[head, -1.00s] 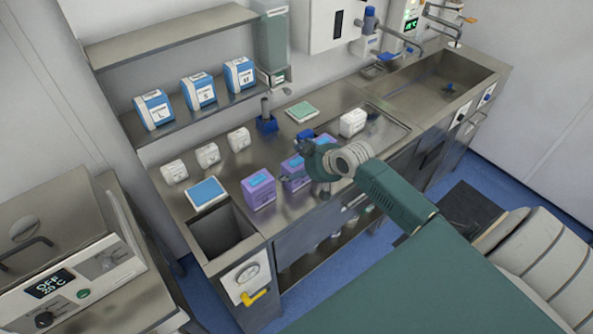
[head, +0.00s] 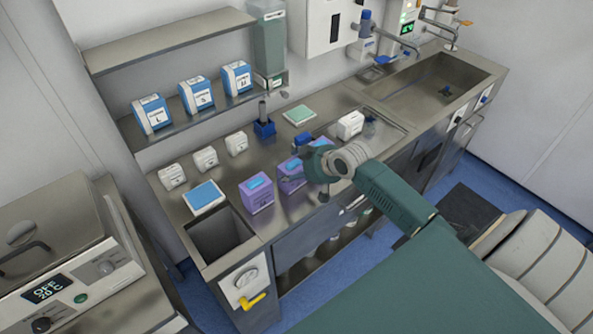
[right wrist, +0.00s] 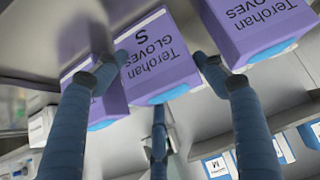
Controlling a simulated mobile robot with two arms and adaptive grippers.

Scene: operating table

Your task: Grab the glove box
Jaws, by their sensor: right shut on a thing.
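Several purple glove boxes with blue tops stand in a row on the steel counter. In the head view the nearest purple box (head: 257,194) stands free on the left. The box beside it (head: 290,182) is partly covered by my right gripper (head: 308,168). In the right wrist view the middle box (right wrist: 158,68), labelled "Terohan GLOVES S", sits between the fingers of my right gripper (right wrist: 155,80), which is shut on it. Another purple box (right wrist: 255,28) is to its right and one (right wrist: 98,105) to its left. My left gripper is not in view.
White boxes (head: 205,158) stand along the back of the counter (head: 235,172). Blue-and-white boxes (head: 196,94) are on the shelf above. A blue-topped pack (head: 204,196) lies beside an open bin (head: 218,235). A sink (head: 430,88) is at the right.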

